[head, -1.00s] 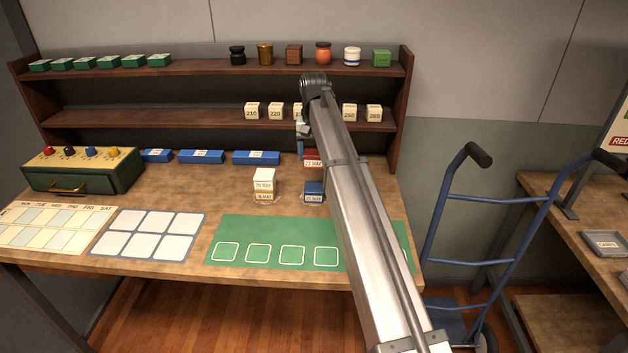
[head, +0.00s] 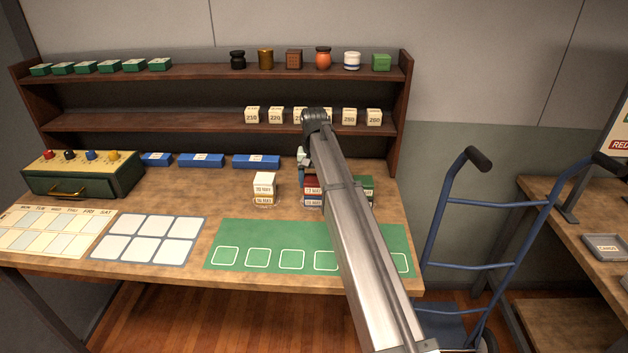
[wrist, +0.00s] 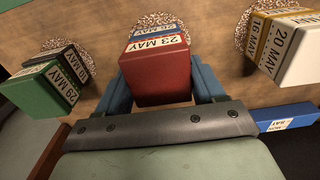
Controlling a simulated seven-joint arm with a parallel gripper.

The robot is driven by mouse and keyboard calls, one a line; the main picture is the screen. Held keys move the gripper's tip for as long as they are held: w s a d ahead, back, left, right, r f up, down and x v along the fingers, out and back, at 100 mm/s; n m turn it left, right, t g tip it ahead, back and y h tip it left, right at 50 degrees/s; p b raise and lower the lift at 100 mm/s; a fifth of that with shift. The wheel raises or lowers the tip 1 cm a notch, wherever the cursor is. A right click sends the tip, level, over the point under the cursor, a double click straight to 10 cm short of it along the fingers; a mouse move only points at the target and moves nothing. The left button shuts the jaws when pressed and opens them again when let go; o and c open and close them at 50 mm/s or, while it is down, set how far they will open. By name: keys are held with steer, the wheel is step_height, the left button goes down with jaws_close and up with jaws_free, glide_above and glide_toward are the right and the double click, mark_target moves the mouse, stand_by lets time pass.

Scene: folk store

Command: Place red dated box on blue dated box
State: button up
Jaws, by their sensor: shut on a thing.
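The red dated box (head: 311,184), labelled 23 MAY, shows in the wrist view (wrist: 156,80) between my gripper's two blue fingers (wrist: 160,88). My gripper (head: 304,160) is shut on it, partly hidden by my arm in the head view. The blue dated box (head: 312,202) is directly below the red one, on the table; its 26 MAY label shows past the red box in the wrist view (wrist: 160,33). The two look lined up, with no clear gap between them. I cannot tell whether the red box's weight rests on the blue one.
A white dated box (head: 264,182) stands on a yellow one to the left. A green dated box (head: 367,185) stands to the right, partly behind my arm; a dark box lies under it in the wrist view (wrist: 66,55). The green mat (head: 235,233) in front has empty squares.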

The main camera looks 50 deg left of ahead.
mark_target(314, 178)
steer(key=shift+f, duration=0.1)
steer(key=o, duration=1.1)
step_height(314, 178, up, 12)
steer(key=shift+r, duration=0.15)
